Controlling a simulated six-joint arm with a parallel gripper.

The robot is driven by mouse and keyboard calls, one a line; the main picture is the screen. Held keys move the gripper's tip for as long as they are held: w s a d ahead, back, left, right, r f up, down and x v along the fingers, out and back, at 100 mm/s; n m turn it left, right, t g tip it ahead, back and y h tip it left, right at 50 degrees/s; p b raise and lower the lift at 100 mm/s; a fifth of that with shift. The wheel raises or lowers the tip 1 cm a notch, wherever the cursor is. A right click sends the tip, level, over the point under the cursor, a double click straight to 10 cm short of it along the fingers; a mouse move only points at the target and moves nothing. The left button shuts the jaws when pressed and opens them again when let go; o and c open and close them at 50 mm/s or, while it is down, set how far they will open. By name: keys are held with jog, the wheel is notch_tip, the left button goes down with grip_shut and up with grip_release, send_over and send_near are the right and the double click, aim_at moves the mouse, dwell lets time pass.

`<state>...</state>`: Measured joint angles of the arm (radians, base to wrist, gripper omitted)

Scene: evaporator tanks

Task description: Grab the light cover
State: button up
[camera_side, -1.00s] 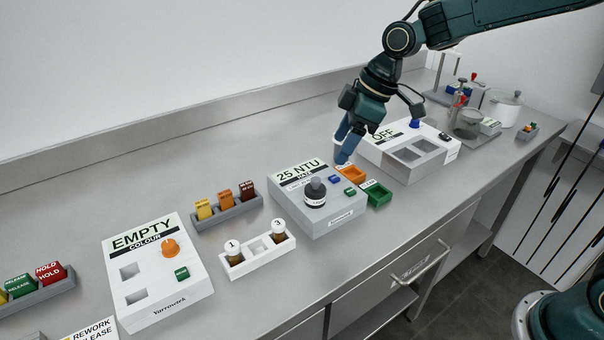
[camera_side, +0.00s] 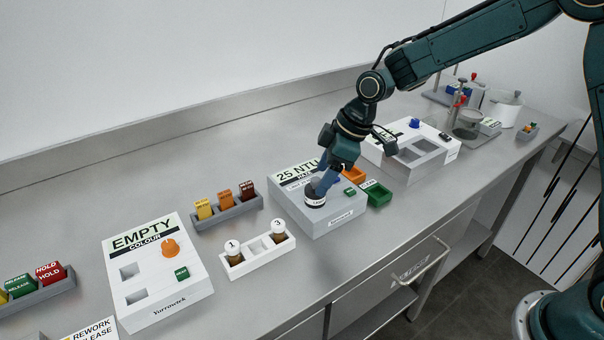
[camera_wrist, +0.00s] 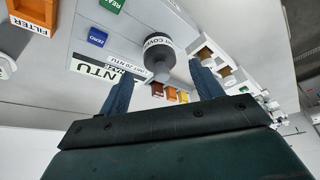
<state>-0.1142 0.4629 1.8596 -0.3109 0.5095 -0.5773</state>
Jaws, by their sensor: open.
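The light cover (camera_side: 315,197) is a black round cap with a white lettered band and a grey knob on top. It stands upright on the grey turbidity meter (camera_side: 340,215), whose display reads 25 NTU. My gripper (camera_side: 322,184) is open and points down at the cover's knob. In the wrist view, the light cover (camera_wrist: 150,38) shows between and beyond the two blue fingers of my gripper (camera_wrist: 163,88), with its grey knob toward them. I cannot tell whether a finger touches the knob. In the side view my fingers hide part of the knob and display.
A white rack (camera_side: 258,254) with vials 1 and 3 stands left of the meter. An orange tray (camera_side: 353,174) and a green tray (camera_side: 377,194) lie to its right. A white device (camera_side: 415,155) stands behind them. The colour meter (camera_side: 155,270) reads EMPTY.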

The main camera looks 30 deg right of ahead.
aim_at(315, 187)
jog(key=shift+f, duration=0.15)
jog(key=shift+x, duration=2.5)
jog(key=c, duration=1.1)
notch_tip(315, 187, up, 20)
jog(key=shift+r, duration=0.1)
